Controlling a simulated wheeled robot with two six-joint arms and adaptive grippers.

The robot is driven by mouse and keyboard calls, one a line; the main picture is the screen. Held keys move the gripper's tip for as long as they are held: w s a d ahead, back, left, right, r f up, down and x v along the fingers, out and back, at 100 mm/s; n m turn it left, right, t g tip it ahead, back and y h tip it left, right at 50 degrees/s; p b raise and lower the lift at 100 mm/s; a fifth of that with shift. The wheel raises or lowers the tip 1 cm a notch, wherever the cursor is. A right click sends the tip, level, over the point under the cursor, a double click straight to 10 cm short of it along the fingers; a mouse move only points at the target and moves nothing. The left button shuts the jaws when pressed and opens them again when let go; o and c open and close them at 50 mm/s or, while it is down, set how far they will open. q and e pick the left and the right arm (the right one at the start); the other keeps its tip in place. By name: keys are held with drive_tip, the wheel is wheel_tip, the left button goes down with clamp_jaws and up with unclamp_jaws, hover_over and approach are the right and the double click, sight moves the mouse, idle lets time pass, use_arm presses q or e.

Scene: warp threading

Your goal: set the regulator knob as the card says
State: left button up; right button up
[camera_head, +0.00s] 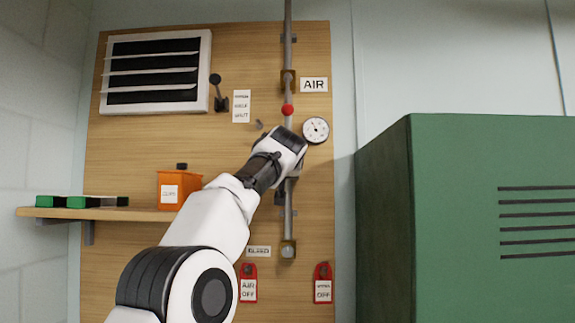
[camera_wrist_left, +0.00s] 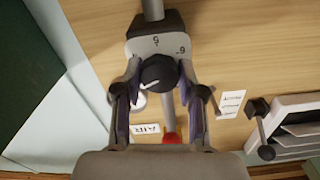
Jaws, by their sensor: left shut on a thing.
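The regulator knob (camera_wrist_left: 158,72) is black and round with a white pointer line. In the left wrist view it sits in front of a grey dial plate (camera_wrist_left: 155,46) with a few numbers, too small to read surely. The pointer slants toward the picture's lower left. My left gripper (camera_wrist_left: 157,86) is shut on the knob, one finger on each side. In the head view my arm and wrist hide the knob. I cannot tell which card gives the setting; a white card (camera_head: 241,106) with small lines of text is on the board. My right gripper is in neither view.
A vertical pipe (camera_head: 288,55) carries a red valve part (camera_head: 287,109) beside a round gauge (camera_head: 316,130). A vent (camera_head: 155,72) and lever (camera_head: 216,92) are upper left. A shelf (camera_head: 140,214) holds an orange box (camera_head: 177,190). A green cabinet (camera_head: 460,150) stands right.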

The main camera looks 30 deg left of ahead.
use_arm(q)
drive_tip(key=shift+s+r+n, duration=0.1)
drive_tip(key=shift+r+n, duration=0.1)
drive_tip(key=shift+n, duration=0.4)
drive_tip(key=o, duration=1.1)
drive_tip(key=shift+o, duration=0.3)
drive_tip(key=shift+f, duration=0.15)
drive_tip(key=v, duration=0.7)
drive_tip(key=shift+d, duration=0.2)
